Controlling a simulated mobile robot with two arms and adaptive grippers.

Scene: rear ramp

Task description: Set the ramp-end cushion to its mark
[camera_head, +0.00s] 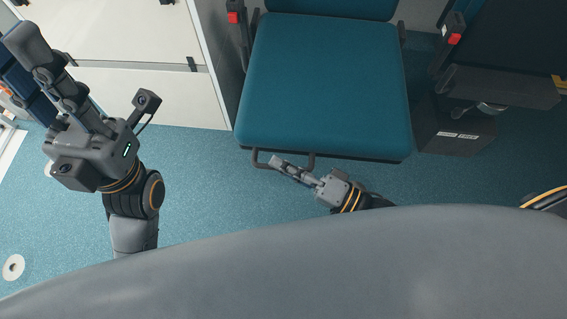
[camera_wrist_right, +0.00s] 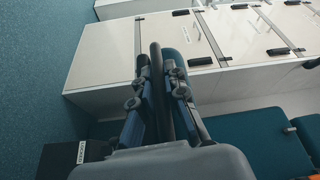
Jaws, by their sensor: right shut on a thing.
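The teal seat cushion (camera_head: 325,80) lies in the upper middle of the head view, its front edge toward me. A dark bar (camera_head: 256,160) loops out below this front edge. My right gripper (camera_head: 276,163) is shut on the bar at the cushion's front. In the right wrist view the dark bar (camera_wrist_right: 157,80) stands between the two fingers (camera_wrist_right: 158,75). My left gripper (camera_head: 25,65) is at the upper left, away from the cushion, its fingers pointing up and left; its finger gap is unclear. I cannot make out a mark for the cushion.
White cabinets (camera_head: 150,95) stand left of the cushion. A dark box with a label (camera_head: 455,135) is at its right, close to its front corner. Red buckles (camera_head: 233,17) flank the seat. The teal floor (camera_head: 200,180) is open between my arms. A white disc (camera_head: 13,267) lies at lower left.

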